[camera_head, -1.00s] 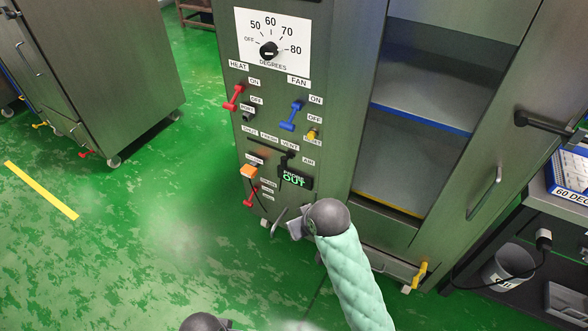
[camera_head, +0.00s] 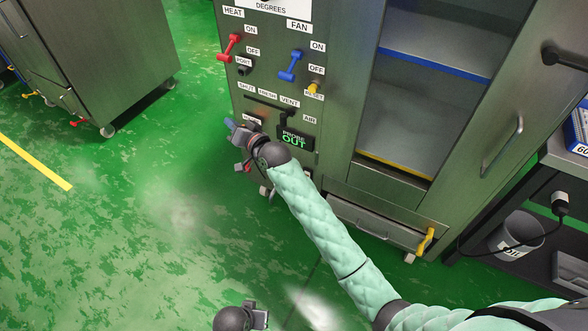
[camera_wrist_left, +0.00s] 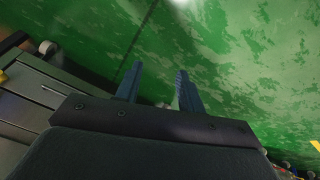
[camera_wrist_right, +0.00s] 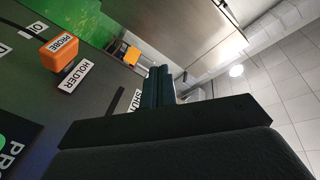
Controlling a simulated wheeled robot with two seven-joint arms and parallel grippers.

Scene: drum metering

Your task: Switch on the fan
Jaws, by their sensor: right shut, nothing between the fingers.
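The fan switch (camera_head: 291,66) is a blue lever under the FAN label on the grey cabinet's front panel. Its handle hangs down and to the left, with ON and OFF labels to its right. My right gripper (camera_head: 234,128) is shut and empty at the panel's lower left, below the fan switch and apart from it. Its closed fingers show in the right wrist view (camera_wrist_right: 159,86). My left gripper (camera_head: 262,316) is low at the bottom edge of the head view. Its fingers stand apart in the left wrist view (camera_wrist_left: 157,88), with nothing between them.
A red HEAT lever (camera_head: 229,48) is left of the fan switch, and a yellow RESET knob (camera_head: 313,87) is below right. An orange probe (camera_wrist_right: 60,51) sits by its HOLDER label. The cabinet door (camera_head: 500,110) stands open at right.

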